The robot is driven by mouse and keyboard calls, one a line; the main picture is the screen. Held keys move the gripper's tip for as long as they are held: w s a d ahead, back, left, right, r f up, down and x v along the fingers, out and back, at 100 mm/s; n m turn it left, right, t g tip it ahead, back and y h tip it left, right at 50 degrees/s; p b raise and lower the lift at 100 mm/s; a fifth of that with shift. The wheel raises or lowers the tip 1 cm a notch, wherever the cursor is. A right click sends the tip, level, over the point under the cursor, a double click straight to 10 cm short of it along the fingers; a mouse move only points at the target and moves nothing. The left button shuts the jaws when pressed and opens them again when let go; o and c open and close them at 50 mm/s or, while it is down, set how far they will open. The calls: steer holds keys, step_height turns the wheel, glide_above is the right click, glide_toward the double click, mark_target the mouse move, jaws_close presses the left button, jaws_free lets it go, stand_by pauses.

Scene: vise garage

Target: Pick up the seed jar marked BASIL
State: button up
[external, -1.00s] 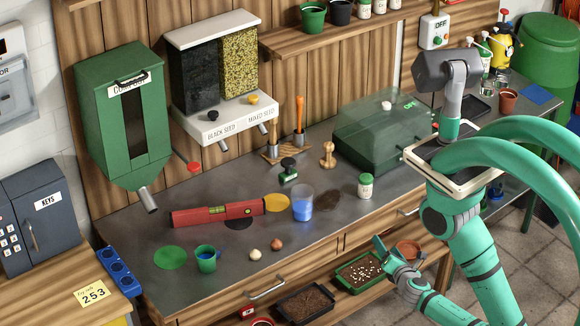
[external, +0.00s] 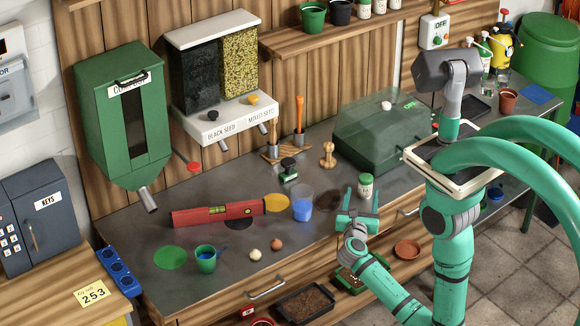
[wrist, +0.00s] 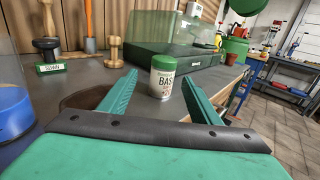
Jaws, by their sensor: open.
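A small white seed jar with a green lid (external: 365,186) stands upright on the grey bench, near its front edge. In the wrist view the label on this jar (wrist: 161,78) shows the letters "BAS", with the rest turned away. My gripper (external: 357,212) is open and empty, just in front of the jar at the bench's front edge. In the wrist view its green fingers (wrist: 162,100) lie on either side of the view, with the jar between and a little beyond their tips.
A cup with blue contents (external: 302,205) stands left of the jar. The green propagator box (external: 382,135) is behind it, and a wooden tamper (external: 327,155) and stamp (external: 288,170) are behind left. A red spirit level (external: 218,213) lies farther left.

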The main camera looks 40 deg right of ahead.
mark_target(361, 187)
steer(key=x, duration=0.5)
steer(key=shift+d, duration=0.1)
steer(key=shift+x, duration=2.65)
steer(key=shift+s+r, duration=0.15)
steer(key=c, duration=1.1)
